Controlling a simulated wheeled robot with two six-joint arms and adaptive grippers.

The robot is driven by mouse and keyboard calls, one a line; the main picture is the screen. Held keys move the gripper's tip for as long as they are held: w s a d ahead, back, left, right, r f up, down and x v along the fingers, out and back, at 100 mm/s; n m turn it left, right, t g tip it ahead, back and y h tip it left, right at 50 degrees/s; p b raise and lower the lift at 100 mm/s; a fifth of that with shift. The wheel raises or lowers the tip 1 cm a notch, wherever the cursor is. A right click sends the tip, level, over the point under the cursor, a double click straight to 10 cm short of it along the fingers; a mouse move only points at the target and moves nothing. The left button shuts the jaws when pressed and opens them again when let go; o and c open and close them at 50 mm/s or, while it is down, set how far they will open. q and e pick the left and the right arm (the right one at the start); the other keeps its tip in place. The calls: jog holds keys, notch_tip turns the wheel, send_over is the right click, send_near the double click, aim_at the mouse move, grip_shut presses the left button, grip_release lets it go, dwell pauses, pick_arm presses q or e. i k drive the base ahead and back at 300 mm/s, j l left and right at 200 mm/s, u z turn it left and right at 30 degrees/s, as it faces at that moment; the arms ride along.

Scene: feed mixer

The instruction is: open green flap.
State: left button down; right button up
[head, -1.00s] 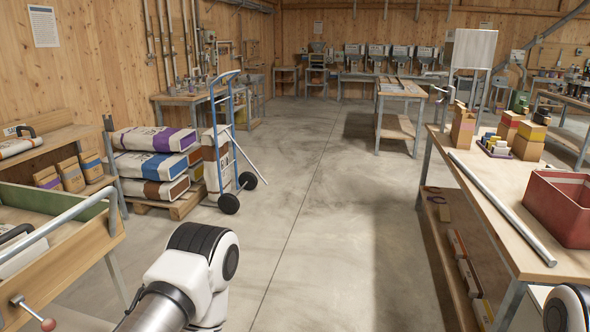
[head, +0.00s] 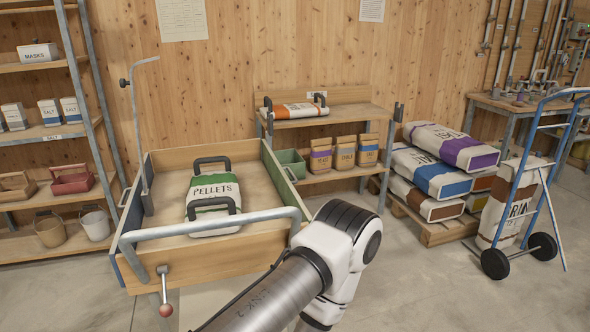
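A wooden-sided cart (head: 205,268) stands in front of me at the left in the head view. Its right side panel (head: 279,184) is upright, and its outer face is hidden from me. A pellets sack (head: 213,197) with a green band lies in the cart. My arm reaches up beside the cart's near right corner; neither gripper shows.
A green box (head: 291,164) is partly hidden behind the cart, by a low shelf (head: 340,117) with paper bags. Stacked sacks (head: 432,170) and a blue hand truck (head: 527,190) stand right. A tall rack (head: 60,140) stands left. Floor at lower right is clear.

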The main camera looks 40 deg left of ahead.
aim_at(286, 192)
jog(key=i+l+u, duration=0.1)
jog(key=i+u, duration=0.35)
jog(key=i+l+u, duration=0.25)
jog(key=u, duration=0.25)
jog(key=i+l+u, duration=0.3)
jog(key=u, duration=0.15)
jog(key=i+l+u, duration=0.2)
jog(key=l+u, duration=0.3)
jog(key=i+l+u, duration=0.15)
jog(key=l+u, duration=0.3)
jog(key=i+l, duration=0.15)
jog(key=l, duration=0.3)
jog(key=i+l+u, duration=0.15)
jog(key=l, duration=0.3)
jog(key=i+l, duration=0.1)
jog(key=l, duration=0.35)
jog(key=i+l+u, duration=0.1)
jog(key=l, duration=0.35)
jog(key=i+l, duration=0.1)
jog(key=l, duration=0.4)
jog(key=u, duration=0.05)
